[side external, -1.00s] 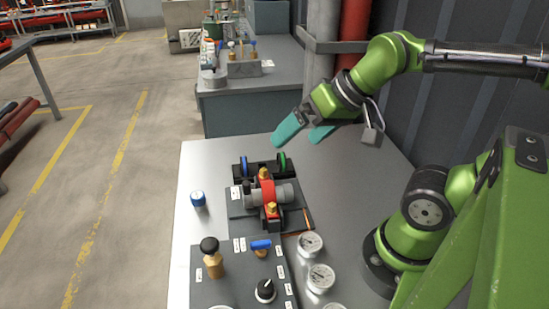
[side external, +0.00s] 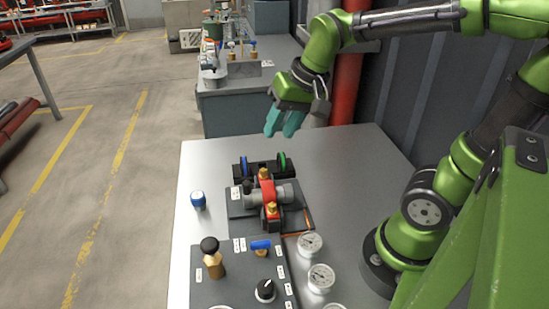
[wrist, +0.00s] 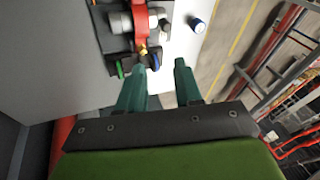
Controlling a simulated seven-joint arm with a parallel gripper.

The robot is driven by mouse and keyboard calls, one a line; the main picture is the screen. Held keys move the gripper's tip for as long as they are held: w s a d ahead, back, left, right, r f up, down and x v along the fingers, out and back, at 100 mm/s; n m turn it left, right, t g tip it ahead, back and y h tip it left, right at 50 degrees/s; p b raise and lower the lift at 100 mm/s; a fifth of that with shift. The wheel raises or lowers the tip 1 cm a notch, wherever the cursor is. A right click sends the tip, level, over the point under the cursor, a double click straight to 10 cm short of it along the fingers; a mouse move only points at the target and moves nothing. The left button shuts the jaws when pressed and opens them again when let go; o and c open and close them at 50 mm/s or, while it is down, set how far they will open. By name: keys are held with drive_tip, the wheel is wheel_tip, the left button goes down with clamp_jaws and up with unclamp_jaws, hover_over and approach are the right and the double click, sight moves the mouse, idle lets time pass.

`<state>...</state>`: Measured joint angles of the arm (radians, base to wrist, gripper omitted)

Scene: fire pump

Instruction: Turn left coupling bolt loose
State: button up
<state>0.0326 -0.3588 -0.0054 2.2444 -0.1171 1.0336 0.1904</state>
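A red coupling (side external: 268,190) is clamped around a grey pipe on a dark base plate on the table. Two brass bolts show on it, a far bolt (side external: 264,174) and a near bolt (side external: 271,206). I cannot tell for sure which is the left one. In the wrist view, the red coupling (wrist: 140,18) is at the top, with one brass bolt (wrist: 142,50) close to the left fingertip in the picture. My gripper (side external: 280,134) points down above the far end of the table, beyond the coupling and apart from it. Its teal fingers (wrist: 160,68) are open and empty.
A black rack with a blue disc (side external: 244,167) and a green disc (side external: 282,160) stands just behind the coupling. A blue-capped cylinder (side external: 198,199) stands at left. Gauges (side external: 310,244) and a control panel (side external: 226,291) are in front.

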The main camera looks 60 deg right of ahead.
sight(264, 169)
drive_tip(key=w+d+m+g, duration=0.1)
drive_tip(key=w+m, duration=0.1)
drive_tip(key=w+d+f+m+g, duration=0.1)
drive_tip(key=w+m, duration=0.2)
drive_tip(key=w+d+m+g+h, duration=0.1)
drive_tip(key=w+m, duration=0.1)
drive_tip(key=shift+w+d+f+m, duration=0.15)
drive_tip(key=shift+d+f+m, duration=0.05)
drive_tip(key=shift+m, duration=0.2)
drive_tip(key=shift+c, duration=0.4)
drive_tip(key=f+m, duration=0.2)
drive_tip(key=f, duration=0.3)
drive_tip(key=f+m+g, duration=0.1)
drive_tip(key=f+m, duration=0.1)
drive_tip(key=f, duration=0.3)
drive_tip(key=w+f+m, duration=0.1)
drive_tip(key=f+m, duration=0.1)
drive_tip(key=f, duration=0.3)
drive_tip(key=shift+d+f, duration=0.15)
drive_tip(key=shift+d, duration=0.25)
clamp_jaws()
